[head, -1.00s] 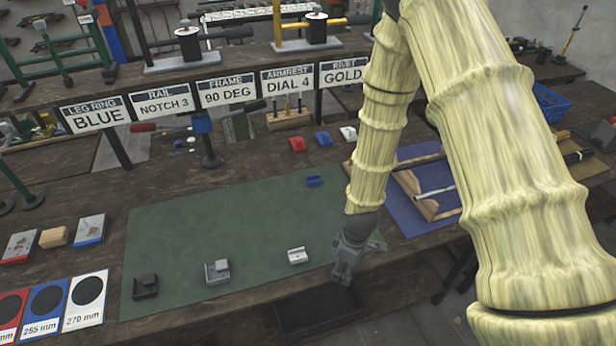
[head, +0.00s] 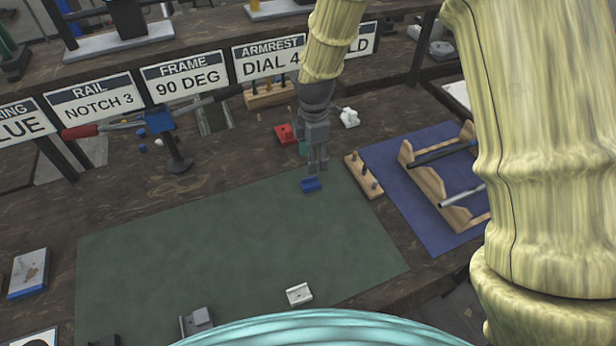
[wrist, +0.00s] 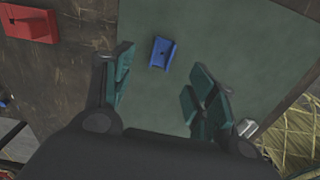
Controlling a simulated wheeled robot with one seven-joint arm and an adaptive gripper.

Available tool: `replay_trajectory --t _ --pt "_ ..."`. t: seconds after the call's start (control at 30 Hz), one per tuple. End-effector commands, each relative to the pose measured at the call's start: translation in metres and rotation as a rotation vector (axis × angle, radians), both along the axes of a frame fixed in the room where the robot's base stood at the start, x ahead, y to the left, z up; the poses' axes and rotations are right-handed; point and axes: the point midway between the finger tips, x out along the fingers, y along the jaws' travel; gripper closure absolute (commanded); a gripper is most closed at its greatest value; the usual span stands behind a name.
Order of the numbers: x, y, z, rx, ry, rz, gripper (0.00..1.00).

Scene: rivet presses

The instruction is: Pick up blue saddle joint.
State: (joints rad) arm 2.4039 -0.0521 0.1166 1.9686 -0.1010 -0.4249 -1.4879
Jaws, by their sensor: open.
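The blue saddle joint (head: 311,185) is a small blue block with a channel. It lies near the far edge of the green mat (head: 220,250). My gripper (head: 317,168) points down just above and behind it in the head view. In the wrist view the blue saddle joint (wrist: 162,53) lies on the mat, ahead of my gripper (wrist: 160,90) and between the lines of its two spread fingers. The fingers are open and empty. I cannot tell the exact height of the fingertips above the mat.
A red block (head: 284,133) and a white block (head: 349,117) stand on the wood behind the mat. A pegged wooden strip (head: 364,176) and a blue mat (head: 430,230) with a wooden rack lie to the right. A white saddle piece (head: 299,294) sits near the front.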

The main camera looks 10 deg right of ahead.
Motion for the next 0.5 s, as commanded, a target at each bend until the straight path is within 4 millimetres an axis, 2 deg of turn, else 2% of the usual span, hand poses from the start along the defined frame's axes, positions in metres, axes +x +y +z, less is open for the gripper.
replay_trajectory --t 0.17,0.33,0.5 --pt "-0.003 0.001 -0.019 -0.001 0.002 0.000 0.43" --pt "0.006 0.001 -0.043 0.000 0.010 -0.001 0.43" --pt "0.009 0.000 -0.056 0.000 0.012 -0.003 0.43"
